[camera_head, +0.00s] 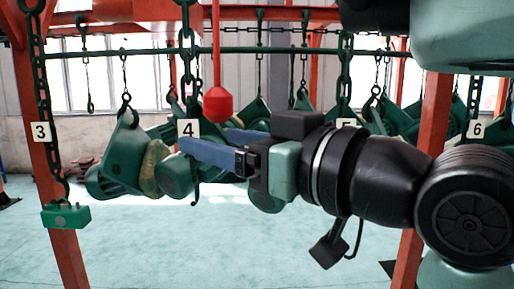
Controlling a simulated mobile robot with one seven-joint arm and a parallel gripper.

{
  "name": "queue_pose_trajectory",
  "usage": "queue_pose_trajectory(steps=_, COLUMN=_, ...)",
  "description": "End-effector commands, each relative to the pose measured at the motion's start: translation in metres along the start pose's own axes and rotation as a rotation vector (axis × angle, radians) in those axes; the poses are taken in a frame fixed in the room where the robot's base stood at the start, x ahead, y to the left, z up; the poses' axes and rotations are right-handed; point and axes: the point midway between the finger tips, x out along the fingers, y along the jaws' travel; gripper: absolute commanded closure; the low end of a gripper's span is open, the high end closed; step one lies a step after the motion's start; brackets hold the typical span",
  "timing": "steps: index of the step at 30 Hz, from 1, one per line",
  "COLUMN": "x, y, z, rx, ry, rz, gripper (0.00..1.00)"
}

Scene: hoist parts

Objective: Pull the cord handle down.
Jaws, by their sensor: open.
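The cord handle (218,105) is a red knob with a pointed top, hanging upright on a thin red cord left of the picture's middle. My gripper (204,139) reaches in from the right and points left, with two blue fingers. The fingers are spread apart with nothing seen between them. The handle shows just above the fingers in the picture, and a gap separates it from them. I cannot tell whether it is nearer or farther than they are. No part of the handle appears hidden.
Green hoist parts (118,160) hang on hooks and chains behind my gripper, with number tags. A dark chain (188,60) hangs close left of the cord. A green box (66,216) hangs on a chain at left. Red posts (62,180) stand around. The floor below is clear.

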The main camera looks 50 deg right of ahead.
Motion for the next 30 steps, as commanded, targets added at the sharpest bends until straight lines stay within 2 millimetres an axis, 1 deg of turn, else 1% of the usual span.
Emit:
queue_pose_trajectory(steps=5, x=-0.033, y=0.001, z=-0.001, rx=-0.002, ry=0.003, rz=0.005, gripper=0.28)
queue_pose_trajectory(steps=9, x=-0.065, y=0.001, z=0.0, rx=0.0, ry=0.002, rz=0.006, gripper=0.28)
queue_pose_trajectory(steps=12, x=-0.086, y=0.001, z=0.0, rx=0.0, ry=0.002, rz=0.006, gripper=0.28)
queue_pose_trajectory(steps=15, x=-0.102, y=0.001, z=0.0, rx=-0.001, ry=0.001, rz=0.005, gripper=0.28)
queue_pose_trajectory(steps=18, x=-0.114, y=0.001, z=0.0, rx=0.0, ry=0.0, rz=0.004, gripper=0.28)
queue_pose_trajectory(steps=21, x=-0.12, y=0.0, z=0.0, rx=0.0, ry=0.0, rz=0.002, gripper=0.28)
queue_pose_trajectory(steps=30, x=-0.122, y=0.0, z=0.001, rx=0.0, ry=0.0, rz=0.001, gripper=0.28)
